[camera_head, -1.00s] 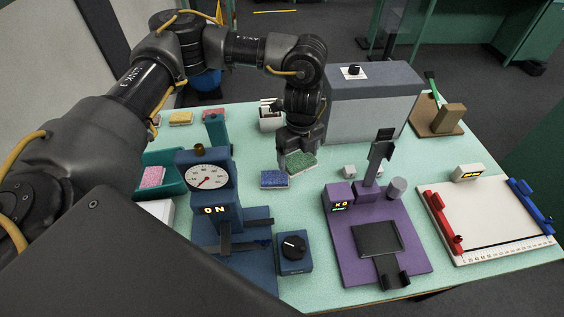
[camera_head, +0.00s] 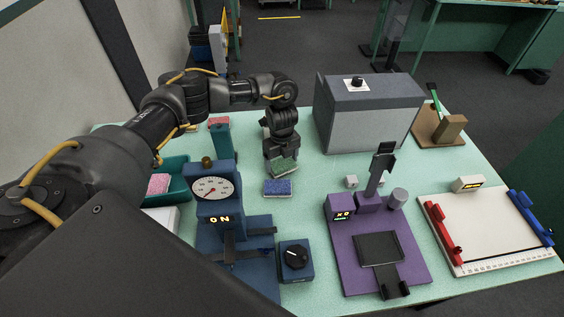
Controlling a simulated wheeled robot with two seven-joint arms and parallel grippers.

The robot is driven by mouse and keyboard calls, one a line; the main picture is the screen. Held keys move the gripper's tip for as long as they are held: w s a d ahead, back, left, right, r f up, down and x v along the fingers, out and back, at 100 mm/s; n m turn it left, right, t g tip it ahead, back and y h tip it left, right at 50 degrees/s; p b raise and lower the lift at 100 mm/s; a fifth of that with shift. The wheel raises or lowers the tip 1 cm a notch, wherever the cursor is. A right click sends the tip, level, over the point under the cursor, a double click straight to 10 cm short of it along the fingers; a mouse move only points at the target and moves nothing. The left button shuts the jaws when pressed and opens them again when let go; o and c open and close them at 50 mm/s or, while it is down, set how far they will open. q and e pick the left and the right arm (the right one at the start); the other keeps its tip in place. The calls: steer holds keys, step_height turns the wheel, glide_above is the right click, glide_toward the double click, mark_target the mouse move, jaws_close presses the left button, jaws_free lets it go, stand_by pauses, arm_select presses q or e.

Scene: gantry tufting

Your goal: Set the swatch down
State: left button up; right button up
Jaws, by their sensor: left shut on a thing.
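A blue swatch (camera_head: 278,188) lies on the table just in front of and below the green one in the picture. I cannot tell whether the green swatch touches the table or the blue swatch. My right gripper is not in view.
A blue gauge device (camera_head: 212,207) and a purple device (camera_head: 372,240) stand in front. A grey box (camera_head: 368,125) is behind at right. A teal tray (camera_head: 180,185) with a pink swatch (camera_head: 158,184) is left. A white board (camera_head: 485,225) lies far right.

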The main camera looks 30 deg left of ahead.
arm_select(q)
steer(key=shift+f, duration=0.75)
steer(key=shift+f, duration=0.15)
steer(key=o, duration=0.9)
steer(key=shift+w, duration=0.1)
